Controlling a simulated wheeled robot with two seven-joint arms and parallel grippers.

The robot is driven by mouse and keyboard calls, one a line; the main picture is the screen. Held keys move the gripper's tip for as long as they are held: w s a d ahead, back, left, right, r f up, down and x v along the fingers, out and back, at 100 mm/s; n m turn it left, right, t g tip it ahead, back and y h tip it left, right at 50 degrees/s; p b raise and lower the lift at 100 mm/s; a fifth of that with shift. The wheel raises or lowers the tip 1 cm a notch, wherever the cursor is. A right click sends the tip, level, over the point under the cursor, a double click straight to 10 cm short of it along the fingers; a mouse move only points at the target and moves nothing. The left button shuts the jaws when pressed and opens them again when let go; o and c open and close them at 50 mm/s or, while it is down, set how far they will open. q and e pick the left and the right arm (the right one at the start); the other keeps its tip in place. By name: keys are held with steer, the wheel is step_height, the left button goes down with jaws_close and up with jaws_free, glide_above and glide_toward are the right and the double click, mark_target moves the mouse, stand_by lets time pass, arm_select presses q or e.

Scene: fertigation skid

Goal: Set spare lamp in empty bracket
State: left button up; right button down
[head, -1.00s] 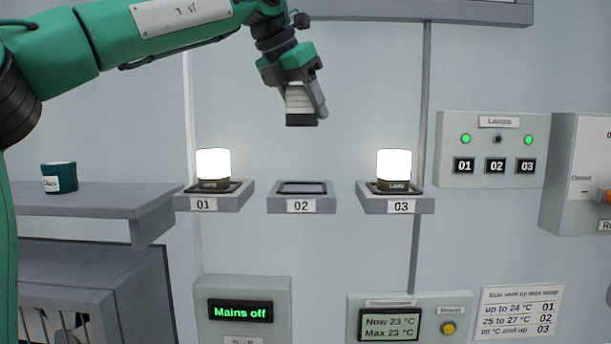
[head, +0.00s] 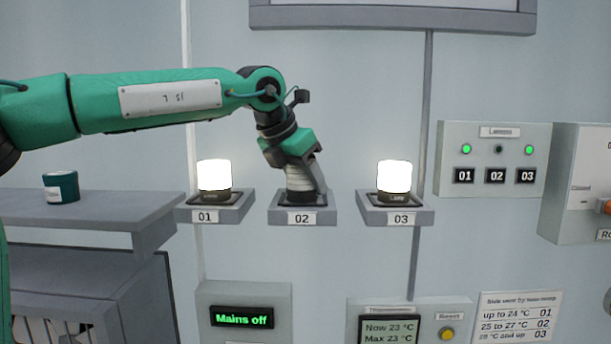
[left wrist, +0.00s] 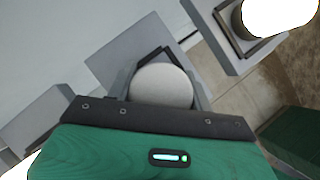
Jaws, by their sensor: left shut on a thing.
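The spare lamp (head: 299,180) is unlit and pale, upright in my left gripper (head: 303,175). It stands at bracket 02 (head: 330,207), its foot down at the bracket's recess; whether it is fully seated I cannot tell. The left wrist view shows the lamp's round pale top (left wrist: 161,86) between the fingers, with the bracket (left wrist: 128,52) around and below it. My left gripper is shut on the lamp. My right gripper is in neither view.
Lit lamps stand in bracket 01 (head: 187,214) and bracket 03 (head: 426,216), close on either side. A lamp panel (head: 537,160) shows green lights for 01 and 03 and a dark one for 02. A display (head: 242,317) reads "Mains off".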

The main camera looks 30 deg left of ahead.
arm_select(q)
steer(key=shift+d+f, duration=0.1)
steer(key=o, duration=1)
steer(key=shift+d, duration=0.1)
steer(key=shift+o, duration=0.2)
steer(key=shift+r, duration=0.2)
steer(key=shift+s+r+b, duration=0.15)
steer(key=shift+r+b, duration=0.05)
steer(key=shift+b, duration=0.1)
steer(key=b+v, duration=0.3)
steer(key=v, duration=0.8)
steer(key=shift+r+b, duration=0.2)
steer(key=shift+b, duration=0.1)
steer(key=shift+s, duration=0.15)
